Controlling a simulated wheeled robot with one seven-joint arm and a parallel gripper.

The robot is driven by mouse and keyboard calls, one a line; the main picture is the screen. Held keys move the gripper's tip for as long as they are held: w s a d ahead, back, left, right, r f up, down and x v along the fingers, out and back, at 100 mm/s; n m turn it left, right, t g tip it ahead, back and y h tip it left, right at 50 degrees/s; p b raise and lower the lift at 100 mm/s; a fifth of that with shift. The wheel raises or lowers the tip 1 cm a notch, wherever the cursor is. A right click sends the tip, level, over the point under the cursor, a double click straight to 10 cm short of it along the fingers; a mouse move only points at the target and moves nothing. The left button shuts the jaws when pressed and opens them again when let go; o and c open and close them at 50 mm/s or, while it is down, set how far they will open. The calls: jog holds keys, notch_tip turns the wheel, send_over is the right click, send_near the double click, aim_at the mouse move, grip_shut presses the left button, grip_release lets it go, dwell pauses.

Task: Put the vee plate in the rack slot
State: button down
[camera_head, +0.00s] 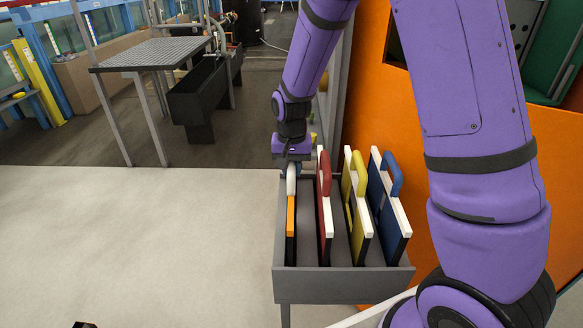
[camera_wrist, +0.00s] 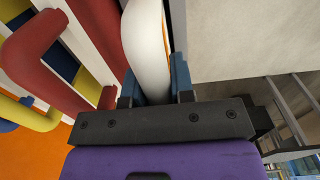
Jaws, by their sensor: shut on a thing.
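A plate with a white handle, an orange front edge and a dark lower part (camera_head: 291,215) stands upright at the left end of the grey rack (camera_head: 342,285). I take it for the vee plate; its V shape does not show. My gripper (camera_head: 291,163) is above it, shut on its white handle. In the wrist view, the blue fingers of my gripper (camera_wrist: 156,82) close on both sides of the white handle (camera_wrist: 147,45). The plate's bottom is hidden, so I cannot tell whether it rests on the rack floor.
A red plate (camera_head: 325,205), a yellow plate (camera_head: 358,205) and a blue plate (camera_head: 390,205) stand to the right in the rack. An orange panel (camera_head: 480,215) rises behind them. A grey grated table (camera_head: 150,54) stands farther back.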

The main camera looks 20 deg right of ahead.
dwell(0.3)
jog(key=c, duration=1)
grip_release()
jog(key=shift+f, duration=0.1)
